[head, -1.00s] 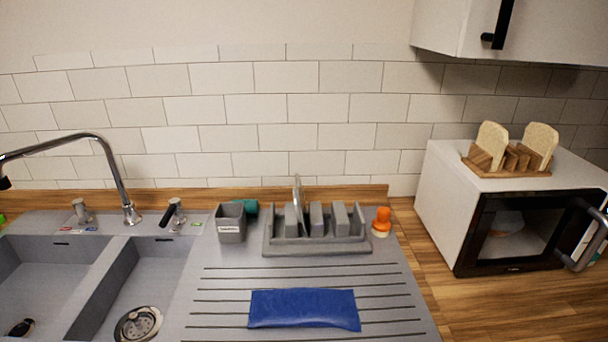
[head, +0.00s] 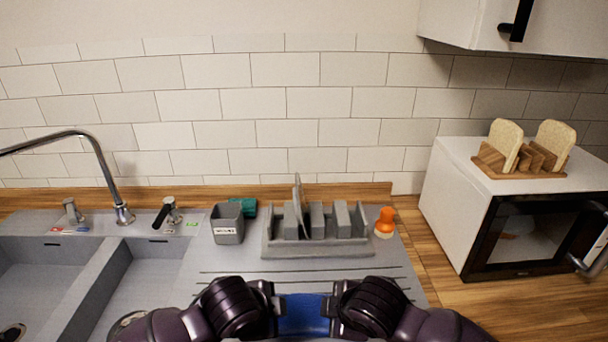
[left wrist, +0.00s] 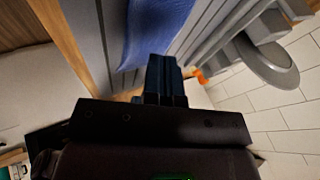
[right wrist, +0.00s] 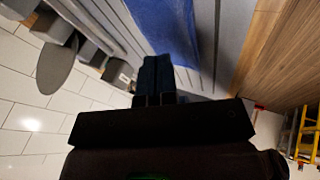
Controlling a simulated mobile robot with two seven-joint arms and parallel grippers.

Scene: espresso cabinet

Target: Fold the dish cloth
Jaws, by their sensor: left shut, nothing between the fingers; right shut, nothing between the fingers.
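The blue dish cloth (head: 303,316) lies on the ribbed grey drainboard, and in the head view only its middle shows between my two grippers. It also shows in the left wrist view (left wrist: 155,30) and in the right wrist view (right wrist: 163,25). My left gripper (head: 277,304) is at the cloth's left side, shut and empty; its fingers show in the left wrist view (left wrist: 164,78). My right gripper (head: 330,304) is at the cloth's right side, shut and empty; its fingers show in the right wrist view (right wrist: 156,75). My arms hide the cloth's ends. I cannot tell whether the fingertips touch it.
A grey dish rack (head: 316,242) with a plate stands behind the cloth. A grey holder (head: 228,224) and an orange-topped bottle (head: 385,223) flank it. The sink and tap (head: 122,213) are left. A microwave (head: 530,235) with a toast rack (head: 520,160) stands right.

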